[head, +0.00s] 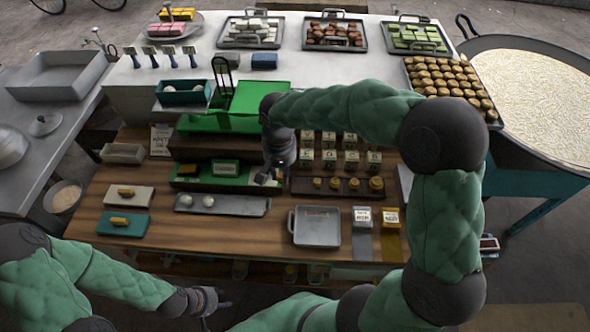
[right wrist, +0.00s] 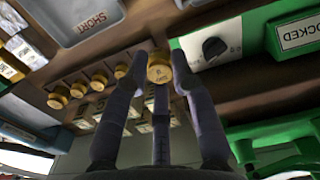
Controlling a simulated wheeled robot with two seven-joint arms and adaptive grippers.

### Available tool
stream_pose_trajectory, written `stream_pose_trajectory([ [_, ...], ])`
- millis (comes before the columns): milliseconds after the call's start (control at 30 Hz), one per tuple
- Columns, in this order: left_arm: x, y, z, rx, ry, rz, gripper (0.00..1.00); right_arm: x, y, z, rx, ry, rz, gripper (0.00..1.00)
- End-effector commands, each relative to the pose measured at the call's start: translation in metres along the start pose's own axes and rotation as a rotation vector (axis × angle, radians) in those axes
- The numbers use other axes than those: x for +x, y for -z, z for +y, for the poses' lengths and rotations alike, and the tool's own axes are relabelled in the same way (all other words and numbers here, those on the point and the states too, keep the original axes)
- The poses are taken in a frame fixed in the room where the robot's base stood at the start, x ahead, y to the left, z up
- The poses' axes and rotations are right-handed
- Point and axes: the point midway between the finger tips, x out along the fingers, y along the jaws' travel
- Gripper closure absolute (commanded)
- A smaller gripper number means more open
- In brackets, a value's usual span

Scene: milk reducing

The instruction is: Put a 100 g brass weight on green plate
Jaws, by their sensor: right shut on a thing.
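My right gripper (head: 275,175) is at the middle of the stall, beside the wooden weight rack. In the right wrist view its fingers (right wrist: 165,72) are shut on a round brass weight (right wrist: 160,73); its marking is too small to read. Several brass weights (head: 335,184) stand in a row on the rack, and they show in the right wrist view (right wrist: 98,81). A flat green plate (head: 262,97) is behind my right gripper, above a green scale body with a white label; my arm partly covers it. My left gripper (head: 213,308) is open and empty at the front.
A grey pan (head: 317,229) and a grey tray with white balls (head: 240,205) lie in front. Small label blocks (head: 350,158) stand behind the weights. Trays of sweets fill the back counter.

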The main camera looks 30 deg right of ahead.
Motion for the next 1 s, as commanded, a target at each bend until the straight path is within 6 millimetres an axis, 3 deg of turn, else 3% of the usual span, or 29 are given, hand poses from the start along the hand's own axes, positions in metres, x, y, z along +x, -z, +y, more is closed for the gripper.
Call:
stream_pose_trajectory([
  [200,-0.005,0.000,0.002,0.000,0.000,0.000,0.60,-0.019,-0.025,-0.035,-0.005,-0.001,0.001,1.00],
  [400,-0.006,0.000,0.002,0.000,0.000,0.000,0.60,-0.027,-0.036,-0.050,-0.002,-0.001,0.000,1.00],
  [1000,-0.007,0.000,0.002,0.000,0.000,0.000,0.60,-0.028,-0.039,-0.054,0.000,0.000,0.000,1.00],
])
